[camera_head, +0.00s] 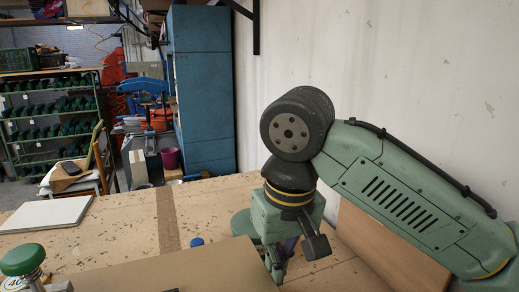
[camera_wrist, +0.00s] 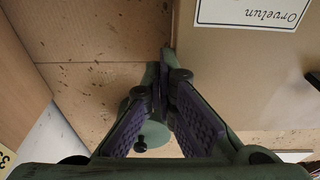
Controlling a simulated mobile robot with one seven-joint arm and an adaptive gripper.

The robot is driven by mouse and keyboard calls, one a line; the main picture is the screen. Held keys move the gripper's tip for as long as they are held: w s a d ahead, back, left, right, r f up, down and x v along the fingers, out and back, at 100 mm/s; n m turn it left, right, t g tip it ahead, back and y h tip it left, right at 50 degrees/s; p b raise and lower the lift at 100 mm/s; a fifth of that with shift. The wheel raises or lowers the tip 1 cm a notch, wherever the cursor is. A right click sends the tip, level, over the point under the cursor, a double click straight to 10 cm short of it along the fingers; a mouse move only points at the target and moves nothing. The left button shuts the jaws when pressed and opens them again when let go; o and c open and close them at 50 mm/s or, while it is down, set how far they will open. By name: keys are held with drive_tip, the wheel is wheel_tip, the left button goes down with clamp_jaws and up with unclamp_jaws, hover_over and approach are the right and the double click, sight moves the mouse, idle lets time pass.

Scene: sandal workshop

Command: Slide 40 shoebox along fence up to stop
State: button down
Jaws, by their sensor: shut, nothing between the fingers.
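A brown cardboard box (camera_head: 140,272) lies along the bottom of the head view. In the wrist view the box (camera_wrist: 250,75) fills the right side, with a white label reading "Orvelun" upside down. No number 40 shows on its visible faces. My gripper (camera_head: 276,272) is shut and empty, low at the box's right end. In the wrist view its fingertips (camera_wrist: 166,58) are close beside the box's left edge; I cannot tell whether they touch it. I cannot clearly make out the fence or the stop.
A green-knobbed fixture (camera_head: 22,262) with a "40" tag stands at lower left. A white slab (camera_head: 45,214) lies on the wooden bench (camera_head: 120,225). A small blue object (camera_head: 197,242) sits behind the box. A brown board (camera_head: 392,248) is right of my gripper.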

sight(256, 277)
drive_tip(key=shift+s+a+p, duration=0.15)
drive_tip(key=shift+s+a, duration=0.15)
drive_tip(key=shift+a, duration=0.45)
drive_tip(key=shift+s+a+p, duration=0.1)
drive_tip(key=shift+s+a, duration=0.25)
drive_tip(key=shift+a, duration=0.35)
drive_tip(key=shift+s+a+p, duration=0.15)
drive_tip(key=shift+s+a, duration=0.15)
drive_tip(key=shift+a, duration=0.45)
drive_tip(key=shift+d, duration=0.1)
drive_tip(key=shift+w+d, duration=0.25)
drive_tip(key=shift+d, duration=0.2)
drive_tip(key=shift+r, duration=4)
